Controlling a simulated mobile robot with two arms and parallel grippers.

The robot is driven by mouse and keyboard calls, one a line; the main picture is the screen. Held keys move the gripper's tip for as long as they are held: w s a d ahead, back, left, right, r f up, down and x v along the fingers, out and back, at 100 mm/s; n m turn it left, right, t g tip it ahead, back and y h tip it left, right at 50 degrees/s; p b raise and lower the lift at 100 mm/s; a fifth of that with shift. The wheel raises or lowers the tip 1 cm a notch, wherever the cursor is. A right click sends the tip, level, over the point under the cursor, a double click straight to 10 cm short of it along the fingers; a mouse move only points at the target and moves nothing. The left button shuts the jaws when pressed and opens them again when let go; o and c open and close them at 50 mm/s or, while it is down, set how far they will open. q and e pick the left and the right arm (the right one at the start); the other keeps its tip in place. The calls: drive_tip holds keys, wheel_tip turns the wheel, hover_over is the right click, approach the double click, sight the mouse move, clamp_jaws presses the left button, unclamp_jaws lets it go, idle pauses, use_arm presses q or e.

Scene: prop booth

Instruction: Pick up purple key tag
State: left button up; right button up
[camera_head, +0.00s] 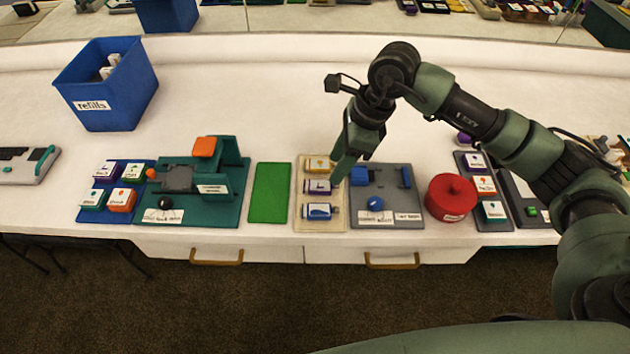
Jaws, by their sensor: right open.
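A purple item with a white label (317,187), likely the purple key tag, lies in the middle of a beige tray (334,223). An orange-yellow one (318,164) lies behind it and a blue one (318,212) in front. My right gripper (342,170) points down at the tray's right edge, just right of the purple item. It is open and I see nothing held in it. It covers part of the tray's right side. Other purple labelled pieces show on the blue tray (105,171) and on the grey tray at right (474,161). My left gripper is not in view.
A grey fixture with blue parts (397,190) stands right of the beige tray, then a red round container (451,197). A green mat (269,193) and a teal fixture (231,183) are to the left. A blue bin (130,94) stands at back left. The table's back middle is clear.

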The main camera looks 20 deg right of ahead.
sight(323, 185)
drive_tip(key=shift+d+f, duration=0.25)
drive_tip(key=shift+f, duration=0.1)
drive_tip(key=x, duration=0.2)
drive_tip(key=p+x, duration=0.1)
drive_tip(key=x, duration=0.1)
drive_tip(key=a+x, duration=0.1)
drive_tip(key=x, duration=0.1)
drive_tip(key=shift+w+p, duration=0.3)
drive_tip(key=shift+w, duration=0.05)
drive_tip(key=shift+f, duration=0.3)
clamp_jaws()
